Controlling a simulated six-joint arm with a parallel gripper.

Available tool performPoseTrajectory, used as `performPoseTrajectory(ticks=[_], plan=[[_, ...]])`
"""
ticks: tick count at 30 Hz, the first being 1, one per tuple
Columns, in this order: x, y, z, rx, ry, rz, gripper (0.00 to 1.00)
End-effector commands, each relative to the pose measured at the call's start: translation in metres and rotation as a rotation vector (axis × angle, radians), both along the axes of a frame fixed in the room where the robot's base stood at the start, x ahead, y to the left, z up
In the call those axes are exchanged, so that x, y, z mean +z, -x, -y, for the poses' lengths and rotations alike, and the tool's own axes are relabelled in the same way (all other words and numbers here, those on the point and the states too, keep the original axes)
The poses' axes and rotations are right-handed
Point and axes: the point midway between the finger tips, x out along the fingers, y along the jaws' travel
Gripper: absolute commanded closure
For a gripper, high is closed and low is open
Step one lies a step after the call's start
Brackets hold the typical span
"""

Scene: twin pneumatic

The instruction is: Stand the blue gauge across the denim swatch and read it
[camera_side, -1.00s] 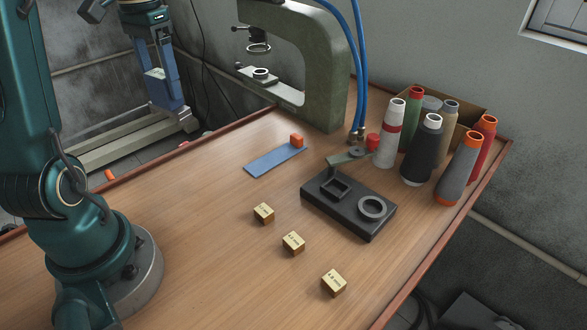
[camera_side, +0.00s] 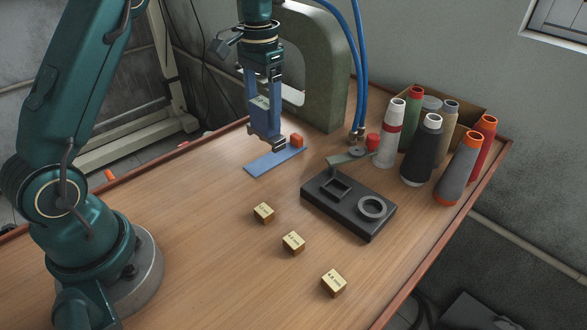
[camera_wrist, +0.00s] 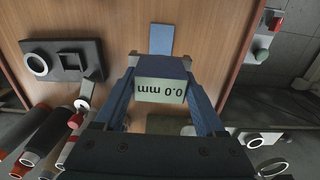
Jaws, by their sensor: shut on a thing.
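In the wrist view the strip (camera_wrist: 161,38) shows just beyond the held gauge. My gripper (camera_side: 267,145) is shut on the blue gauge (camera_side: 261,112), whose pale label face reads "0.0 mm", upside down in the wrist view (camera_wrist: 160,90). The gripper points down and overlaps the far part of the swatch in the side view. I cannot tell whether the gauge or fingertips touch the cloth.
Three brass blocks (camera_side: 293,243) sit in a row at the front. A black fixture (camera_side: 348,205) with a square frame and a ring lies to the right. Thread cones (camera_side: 420,150) stand behind it. A green C-shaped frame (camera_side: 325,70) rises behind the gripper. The left tabletop is clear.

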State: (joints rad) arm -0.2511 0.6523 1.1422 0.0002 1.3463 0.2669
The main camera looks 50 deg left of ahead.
Motion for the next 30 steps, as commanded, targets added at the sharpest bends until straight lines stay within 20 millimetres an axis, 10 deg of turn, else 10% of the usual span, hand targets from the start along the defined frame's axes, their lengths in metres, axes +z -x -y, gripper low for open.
performPoseTrajectory(ticks=[30], plan=[[-0.05,0.0,0.0,0.001,0.0,0.001,1.0]])
